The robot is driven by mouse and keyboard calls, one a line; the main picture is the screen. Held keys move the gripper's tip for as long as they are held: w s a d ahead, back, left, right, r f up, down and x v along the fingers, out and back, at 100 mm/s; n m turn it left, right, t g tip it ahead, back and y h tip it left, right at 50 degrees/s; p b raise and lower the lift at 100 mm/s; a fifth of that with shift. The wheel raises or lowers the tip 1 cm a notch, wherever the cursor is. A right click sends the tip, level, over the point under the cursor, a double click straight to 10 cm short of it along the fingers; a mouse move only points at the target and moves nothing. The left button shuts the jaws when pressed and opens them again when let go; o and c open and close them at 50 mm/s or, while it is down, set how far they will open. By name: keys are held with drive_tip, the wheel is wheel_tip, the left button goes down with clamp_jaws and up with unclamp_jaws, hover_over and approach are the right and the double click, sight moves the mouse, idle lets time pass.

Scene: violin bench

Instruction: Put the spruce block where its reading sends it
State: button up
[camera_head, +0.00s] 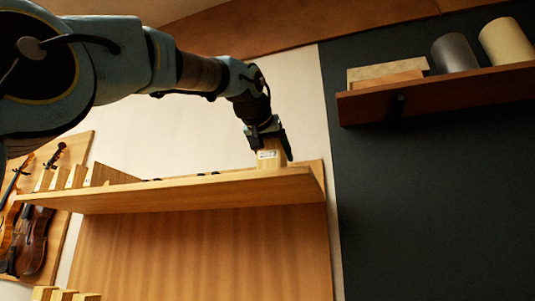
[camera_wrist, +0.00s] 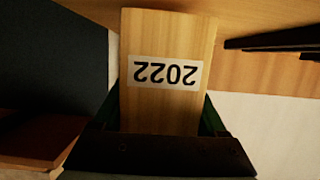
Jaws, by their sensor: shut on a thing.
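The spruce block (camera_wrist: 165,35) is pale wood with a white label that reads 2022, upside down in the wrist view. It also shows in the head view (camera_head: 269,161), upright at the right end of the upper wooden shelf (camera_head: 190,192). My gripper (camera_wrist: 165,122) is shut on the block, with a finger on each side of it. In the head view my gripper (camera_head: 268,143) reaches down onto the block from above. The shelf's front edge hides the block's base, so I cannot tell whether it touches the shelf.
Several wooden wedges (camera_head: 75,177) and dark flat items (camera_head: 180,177) are on the same shelf to the left. Violins (camera_head: 35,238) hang at far left. A darker shelf (camera_head: 440,92) at right holds boards (camera_head: 388,72) and two cylinders (camera_head: 455,53).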

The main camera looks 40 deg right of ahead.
sight(268, 143)
drive_tip(key=shift+d+f, duration=0.1)
drive_tip(key=shift+f, duration=0.4)
drive_tip(key=o, duration=1.6)
drive_tip(key=shift+f, duration=0.15)
drive_tip(key=shift+c, duration=0.2)
drive_tip(key=shift+r, duration=0.2)
drive_tip(key=shift+s+a, duration=0.1)
drive_tip(key=shift+a, duration=0.15)
drive_tip(key=b+v, duration=0.4)
drive_tip(key=v, duration=0.7)
drive_tip(key=shift+a+r, duration=0.1)
drive_tip(key=shift+a, duration=0.1)
